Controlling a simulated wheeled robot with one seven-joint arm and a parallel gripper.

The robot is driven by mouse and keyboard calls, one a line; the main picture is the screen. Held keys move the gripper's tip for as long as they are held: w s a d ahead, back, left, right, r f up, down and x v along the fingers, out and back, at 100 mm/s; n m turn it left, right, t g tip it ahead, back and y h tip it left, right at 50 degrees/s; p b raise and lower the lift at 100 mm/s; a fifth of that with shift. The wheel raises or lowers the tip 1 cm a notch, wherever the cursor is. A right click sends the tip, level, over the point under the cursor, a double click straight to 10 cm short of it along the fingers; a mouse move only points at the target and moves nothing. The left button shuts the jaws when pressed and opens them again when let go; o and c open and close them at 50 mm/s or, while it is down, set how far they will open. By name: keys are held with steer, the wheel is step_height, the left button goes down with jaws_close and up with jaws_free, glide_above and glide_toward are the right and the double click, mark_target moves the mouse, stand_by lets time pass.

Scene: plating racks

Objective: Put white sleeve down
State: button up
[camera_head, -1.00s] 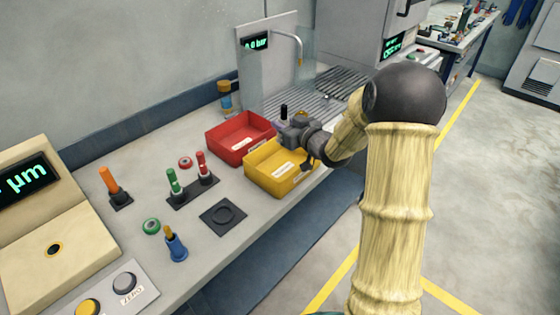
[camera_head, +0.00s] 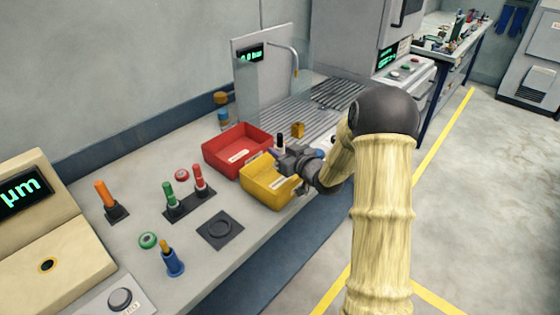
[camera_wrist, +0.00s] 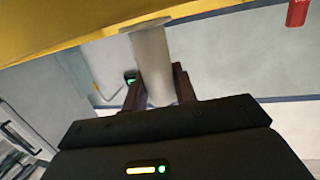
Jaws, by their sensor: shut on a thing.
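The white sleeve (camera_wrist: 153,62) is a pale, narrow cylinder with a wider flat end. In the wrist view it stands between the two fingers of my gripper (camera_wrist: 158,92), which is shut on it. The flat end lies against the yellow bin's edge in that picture; I cannot tell whether they touch. In the head view my gripper (camera_head: 284,158) is at the back right rim of the yellow bin (camera_head: 262,192). The sleeve cannot be made out there, hidden by the gripper and wrist.
A red bin (camera_head: 231,158) stands beside the yellow one. An orange block (camera_head: 298,130) and a grooved drainboard (camera_head: 300,112) lie behind. Bare bench shows in front of the pad.

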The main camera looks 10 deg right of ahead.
steer(key=shift+r, duration=0.1)
steer(key=shift+f, duration=1.95)
steer(key=shift+f+b, duration=0.3)
steer(key=shift+f, duration=0.05)
steer(key=shift+s+f, duration=0.1)
steer(key=shift+f, duration=0.15)
steer(key=o, duration=0.9)
steer(key=shift+f, duration=0.1)
steer(key=shift+o, duration=0.2)
